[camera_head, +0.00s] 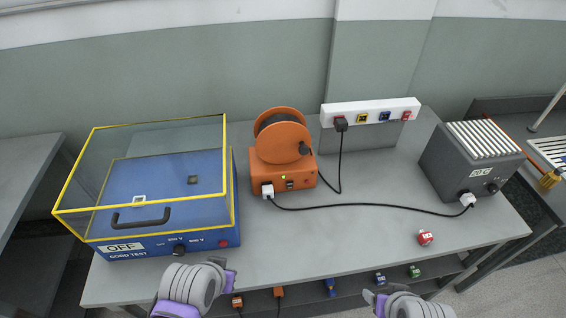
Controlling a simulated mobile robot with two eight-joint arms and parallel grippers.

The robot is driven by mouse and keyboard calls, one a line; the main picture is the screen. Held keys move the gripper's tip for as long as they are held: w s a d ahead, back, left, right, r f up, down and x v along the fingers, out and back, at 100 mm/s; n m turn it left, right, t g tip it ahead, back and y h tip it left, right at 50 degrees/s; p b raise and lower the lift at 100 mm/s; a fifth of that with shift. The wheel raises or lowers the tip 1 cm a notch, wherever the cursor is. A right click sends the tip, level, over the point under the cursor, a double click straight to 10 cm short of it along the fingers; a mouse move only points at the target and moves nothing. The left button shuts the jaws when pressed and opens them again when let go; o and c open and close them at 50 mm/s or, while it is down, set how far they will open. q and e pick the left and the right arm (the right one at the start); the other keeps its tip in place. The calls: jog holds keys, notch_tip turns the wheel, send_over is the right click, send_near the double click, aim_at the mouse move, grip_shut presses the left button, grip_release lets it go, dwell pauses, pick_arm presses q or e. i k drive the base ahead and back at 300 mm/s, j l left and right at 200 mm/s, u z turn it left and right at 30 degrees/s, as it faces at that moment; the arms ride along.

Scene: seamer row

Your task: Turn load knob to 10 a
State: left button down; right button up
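A grey load box (462,165) with a ribbed pale top stands at the right end of the table. Its front has a black knob (492,188) at the right and a small white label (481,172), too small to read. Another dark round part sits at its lower left beside a white plug (467,199). The knob's pointer setting cannot be made out. My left gripper (226,275) is at the table's front edge, below the blue tester. My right gripper (376,298) is at the bottom, in front of the table and well away from the load box. Their finger openings are unclear.
A blue cord tester (165,243) with a clear yellow-edged lid stands left. An orange cable reel (284,165) stands mid-table, its black cable running to the load box. A white socket strip (372,110) is behind. A red block (425,238) lies front right. The front middle is clear.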

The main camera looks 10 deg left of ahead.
aim_at(493, 189)
jog(key=z, duration=1.45)
jog(key=l+u, duration=0.2)
jog(key=u, duration=0.25)
jog(key=l+u, duration=0.2)
jog(key=u, duration=0.2)
jog(key=l+u, duration=0.2)
jog(key=u, duration=0.25)
